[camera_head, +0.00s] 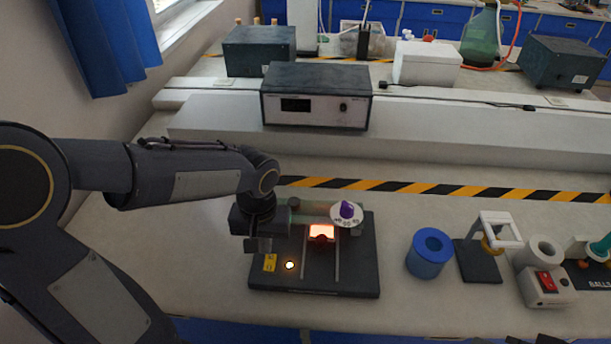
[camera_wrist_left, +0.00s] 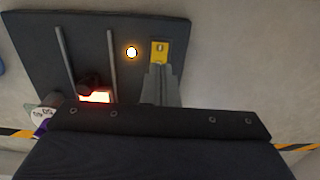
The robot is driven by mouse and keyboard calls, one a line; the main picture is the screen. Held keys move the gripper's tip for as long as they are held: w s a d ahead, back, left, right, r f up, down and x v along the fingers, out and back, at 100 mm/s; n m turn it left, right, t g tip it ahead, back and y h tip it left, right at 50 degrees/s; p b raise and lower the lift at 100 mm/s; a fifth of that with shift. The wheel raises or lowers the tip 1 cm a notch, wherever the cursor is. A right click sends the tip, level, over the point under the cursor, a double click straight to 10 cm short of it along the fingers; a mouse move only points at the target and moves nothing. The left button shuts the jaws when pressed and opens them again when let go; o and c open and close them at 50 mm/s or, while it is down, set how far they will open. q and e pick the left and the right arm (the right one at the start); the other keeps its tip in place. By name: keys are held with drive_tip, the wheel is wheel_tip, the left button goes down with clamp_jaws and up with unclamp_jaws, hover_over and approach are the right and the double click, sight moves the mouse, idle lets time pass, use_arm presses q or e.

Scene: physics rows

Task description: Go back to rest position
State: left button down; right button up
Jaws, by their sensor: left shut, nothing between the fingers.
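My left gripper (camera_head: 258,246) hangs over the left side of a dark apparatus board (camera_head: 340,284) in the head view. Its fingers are shut with nothing between them. In the left wrist view the fingers (camera_wrist_left: 161,86) point at a yellow label (camera_wrist_left: 159,52) on the board, near a small glowing round light (camera_wrist_left: 132,52). I cannot tell whether they touch the board. The board also carries two rails, a glowing orange window (camera_head: 322,231) with a dark red knob, and a white dial with a purple knob (camera_head: 347,210).
To the right stand a blue ring-shaped cup (camera_head: 428,252), a small white-framed stand (camera_head: 482,262) and a white box with a red switch (camera_head: 546,286). A grey instrument box (camera_head: 316,95) stands behind a striped tape line. The bench between is clear.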

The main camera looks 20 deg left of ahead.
use_arm(q)
drive_tip(key=s+d+r+m+t+h, duration=0.1)
drive_tip(key=s+r+t+h, duration=0.2)
drive_tip(key=s, duration=0.8)
wheel_tip(320, 180, up, 4)
drive_tip(key=t, duration=0.2)
drive_tip(key=shift+s+r+t+h, duration=0.15)
drive_tip(key=shift+s+t+h, duration=0.15)
drive_tip(key=shift+s+h, duration=0.1)
